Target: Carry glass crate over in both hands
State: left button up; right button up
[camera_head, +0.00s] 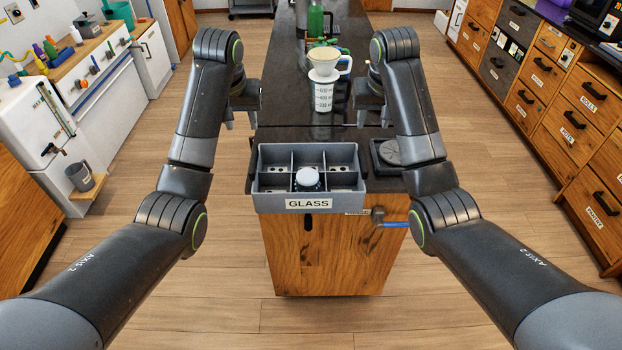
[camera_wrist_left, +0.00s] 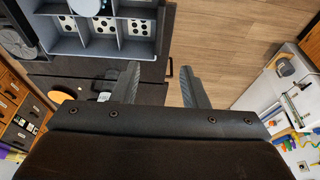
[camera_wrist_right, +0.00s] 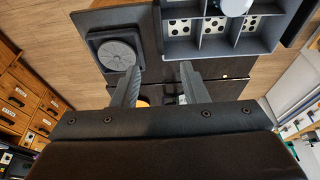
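The grey glass crate (camera_head: 280,204) sits at the near end of the dark counter, its front labelled GLASS. It is divided into several compartments, and a white-topped item (camera_head: 307,178) stands in the front middle one. My left gripper (camera_head: 241,122) is above the counter's left edge, beyond the crate's far left corner; its fingers (camera_wrist_left: 161,85) are apart and empty. My right gripper (camera_head: 371,116) is above the counter's right side, beyond the crate's far right corner; its fingers (camera_wrist_right: 157,85) are apart and empty. Neither gripper touches the crate, which also shows in both wrist views (camera_wrist_left: 68,44) (camera_wrist_right: 205,52).
A tap-like fitting with a blue end (camera_head: 390,222) sticks out at the counter's front right.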

aim_at(253, 158)
pick_arm(q)
jog(key=x, duration=1.7)
jog(key=shift+s+d+f, duration=0.1)
pick_arm(e)
jog(key=x, duration=1.7)
jog(key=shift+d+f, duration=0.1)
pick_arm(q)
jog(key=shift+c, duration=0.3)
pick_arm(e)
jog(key=shift+c, duration=0.3)
pick_arm(q)
grip_shut()
pick_arm(e)
grip_shut()
